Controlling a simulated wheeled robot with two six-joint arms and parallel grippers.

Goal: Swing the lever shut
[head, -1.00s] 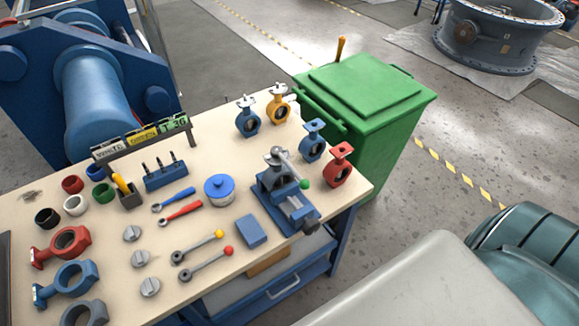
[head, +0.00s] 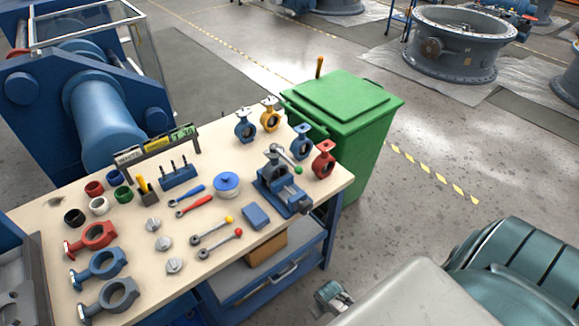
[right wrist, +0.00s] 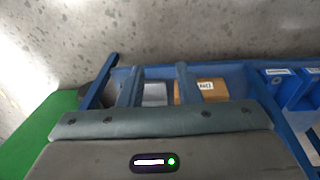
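A grey lever with a green ball end (head: 297,170) slants down to the right from the top of a grey valve body (head: 270,165) in the blue vise (head: 286,193), at the table's right side. Whether the valve's disc is open or shut cannot be seen. My right gripper (right wrist: 158,72) shows in the right wrist view with its two fingers apart and nothing between them. It is away from the lever, which that view does not show. My left gripper is not in view.
The workbench (head: 130,235) holds loose levers, red and blue wrenches, a blue-lidded tin (head: 227,184), rings and several valve bodies. A red valve (head: 323,160) stands close right of the vise. A green bin (head: 345,110) is behind. A cardboard box (right wrist: 208,90) sits on the lower shelf.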

